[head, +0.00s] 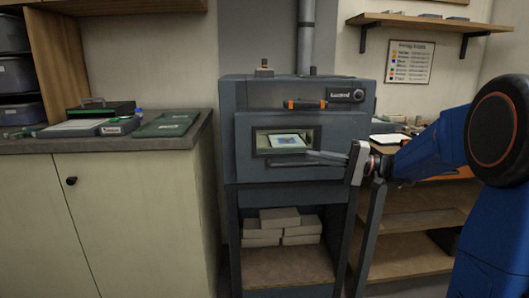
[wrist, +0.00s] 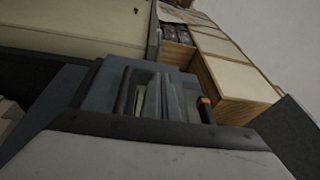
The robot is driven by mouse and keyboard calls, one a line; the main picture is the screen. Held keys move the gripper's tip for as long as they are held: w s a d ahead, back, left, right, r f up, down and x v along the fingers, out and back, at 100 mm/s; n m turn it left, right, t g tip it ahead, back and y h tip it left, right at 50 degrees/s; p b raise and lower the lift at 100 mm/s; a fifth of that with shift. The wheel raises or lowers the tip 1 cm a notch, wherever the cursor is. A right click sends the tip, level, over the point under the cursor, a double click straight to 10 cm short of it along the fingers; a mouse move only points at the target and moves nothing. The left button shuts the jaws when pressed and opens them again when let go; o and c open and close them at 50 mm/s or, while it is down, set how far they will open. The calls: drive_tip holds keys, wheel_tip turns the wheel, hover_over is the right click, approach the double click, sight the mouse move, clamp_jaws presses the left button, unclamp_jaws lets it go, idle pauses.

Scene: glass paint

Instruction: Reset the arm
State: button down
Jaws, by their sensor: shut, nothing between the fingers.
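My gripper (head: 312,157) is at the front of the grey kiln (head: 275,169), level with the lower part of its opening. Its thin fingers point left and are shut with nothing between them. In the head view they overlap the kiln front; I cannot tell whether they touch it. My blue arm reaches in from the right. A pale panel with a blue patch (head: 288,141) shows inside the opening. In the wrist view the kiln lies close around the fingers, and the fingertips are hard to make out.
An orange-ended handle (head: 305,104) sticks out above the opening. Several pale bricks (head: 280,222) lie on the kiln's lower shelf. A wooden shelf unit (head: 425,215) stands close on the right. The left counter (head: 190,137) holds a green case (head: 167,124) and a tray (head: 88,127).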

drive_tip(key=s+a+f+g+h, duration=0.1)
drive_tip(key=s+a+f+h, duration=0.2)
drive_tip(key=s, duration=0.4)
drive_tip(key=s+a+f+n+g+h, duration=0.1)
drive_tip(key=s+a+f+g+h, duration=0.1)
drive_tip(key=s+f, duration=0.35)
drive_tip(key=s+a+f+g+h, duration=0.1)
drive_tip(key=s+a+f+h, duration=0.15)
drive_tip(key=s, duration=0.65)
drive_tip(key=s+d+f+n+t+h, duration=0.1)
drive_tip(key=s+d+f+h, duration=0.3)
drive_tip(key=s+d+h, duration=0.1)
drive_tip(key=s+d+f+n+t+h, duration=0.1)
drive_tip(key=s+d+f+h, duration=0.3)
drive_tip(key=s+d, duration=0.4)
drive_tip(key=shift+s+d+f+t+h, duration=0.3)
drive_tip(key=shift+s+f+t+h, duration=0.1)
drive_tip(key=shift+s+h, duration=0.45)
